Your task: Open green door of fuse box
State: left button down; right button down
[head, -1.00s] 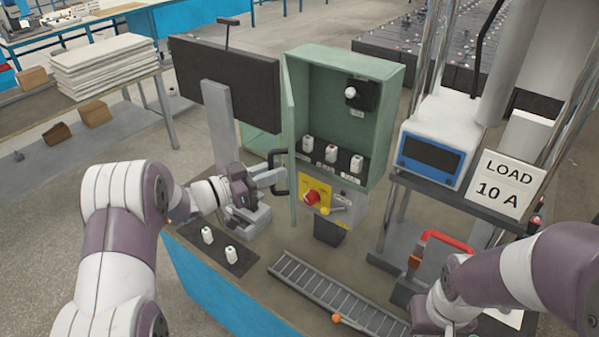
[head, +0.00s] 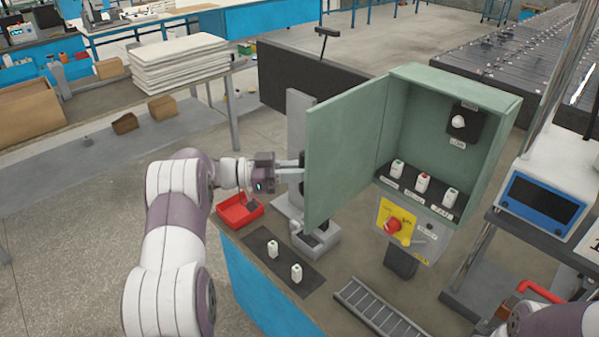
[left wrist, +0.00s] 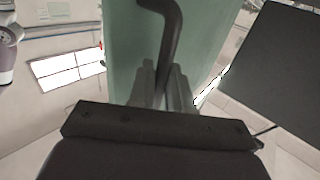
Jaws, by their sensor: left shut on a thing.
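The green door (head: 345,150) of the fuse box (head: 497,100) stands wide open, swung out to the left with its inner face showing in the head view. My left gripper (head: 299,170) is at the door's free edge, its fingertips partly hidden behind it. In the left wrist view the gripper (left wrist: 165,85) is shut on the black door handle (left wrist: 172,45), with the green door (left wrist: 130,50) right behind. My right gripper is out of view; only part of that arm shows at the bottom right.
Inside the box are several white fuses (head: 422,183) and a dark switch unit (head: 463,122). A yellow panel with a red knob (head: 393,225) sits below. A black monitor (head: 310,78), a red tray (head: 238,212) and a bench with two white fuses (head: 297,273) are near the left arm.

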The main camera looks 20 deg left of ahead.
pick_arm(q)
jog(key=shift+w+a+r, duration=0.15)
jog(key=shift+r, duration=0.05)
dwell(0.3)
jog(key=c, duration=1.3)
grip_release()
jog(key=shift+o, duration=0.3)
jog(key=shift+w+d, duration=0.15)
jog(key=shift+d, duration=0.2)
jog(key=shift+f, duration=0.1)
jog(key=shift+a, duration=0.15)
jog(key=b+v, duration=0.4)
jog(key=v, duration=0.8)
jog(key=shift+s+a, duration=0.2)
jog(key=shift+a, duration=0.05)
